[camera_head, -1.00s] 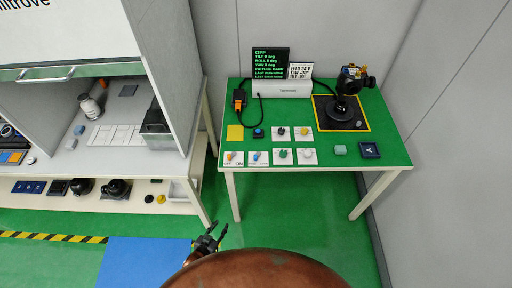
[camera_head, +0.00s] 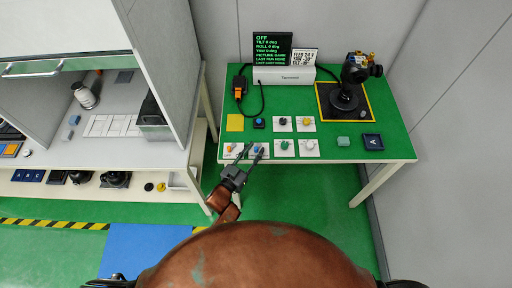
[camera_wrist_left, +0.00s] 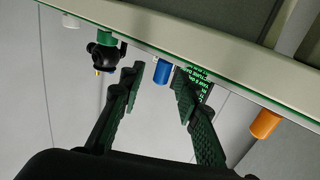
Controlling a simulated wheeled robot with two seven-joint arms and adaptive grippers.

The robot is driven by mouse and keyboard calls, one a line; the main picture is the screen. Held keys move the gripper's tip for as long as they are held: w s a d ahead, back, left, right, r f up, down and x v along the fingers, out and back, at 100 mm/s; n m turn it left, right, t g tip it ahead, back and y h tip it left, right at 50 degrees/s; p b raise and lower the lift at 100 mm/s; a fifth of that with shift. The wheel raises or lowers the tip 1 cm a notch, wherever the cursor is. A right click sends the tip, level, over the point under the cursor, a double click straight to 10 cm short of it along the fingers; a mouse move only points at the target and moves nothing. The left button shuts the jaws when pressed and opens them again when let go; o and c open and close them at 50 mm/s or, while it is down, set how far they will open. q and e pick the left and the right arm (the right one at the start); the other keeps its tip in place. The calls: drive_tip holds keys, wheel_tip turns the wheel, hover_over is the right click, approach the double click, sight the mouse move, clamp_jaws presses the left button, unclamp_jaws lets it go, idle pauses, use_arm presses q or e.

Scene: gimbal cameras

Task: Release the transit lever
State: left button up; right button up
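Several small white plates with coloured controls line the front of the green table (camera_head: 380,105). The front-left plate has an orange lever (camera_head: 232,148) and the plate beside it a blue one (camera_head: 257,149). I cannot tell from labels which control is the transit lever. My left gripper (camera_head: 255,153) is open at the table's front edge, over these plates. In the left wrist view its fingers (camera_wrist_left: 157,88) stand apart on either side of the blue lever (camera_wrist_left: 162,72), with no clear contact. The orange lever (camera_wrist_left: 265,124) is to the right there. My right gripper is not in view.
A gimbal camera (camera_head: 354,80) stands on a black, yellow-edged mat at the back right. A status screen (camera_head: 272,48) reading OFF stands at the back. A shelf unit is left.

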use_arm(q)
drive_tip(key=shift+x, duration=0.85)
drive_tip(key=shift+c, duration=0.2)
clamp_jaws()
